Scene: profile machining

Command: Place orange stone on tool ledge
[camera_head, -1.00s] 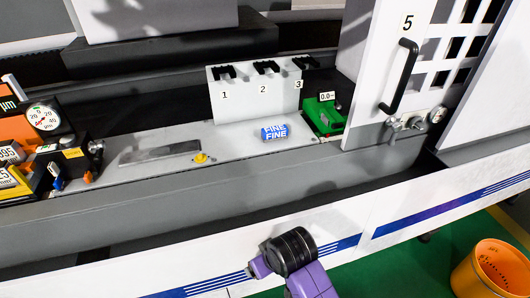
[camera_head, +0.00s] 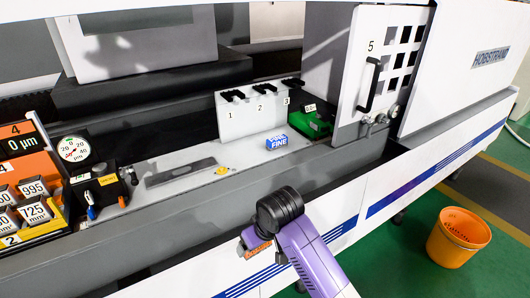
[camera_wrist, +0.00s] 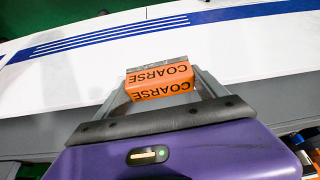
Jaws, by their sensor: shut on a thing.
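The orange stone, marked COARSE (camera_wrist: 160,85), is held between the two fingers of my gripper (camera_wrist: 158,80) in the wrist view. Its orange end also shows in the head view (camera_head: 260,253), below my dark wrist joint. My gripper is shut on it, in front of the machine's white front panel. The tool ledge (camera_head: 245,160) is the light grey flat strip behind the machine's front wall. A blue stone marked FINE (camera_head: 277,142) lies on it, near the numbered holder.
A white holder with black hooks numbered 1 to 3 (camera_head: 245,120) stands behind the blue stone. A green block (camera_head: 312,122), a flat metal bar (camera_head: 180,172) and a yellow knob (camera_head: 221,171) are nearby. A gauge (camera_head: 74,149) stands left. An orange bucket (camera_head: 459,237) is on the floor.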

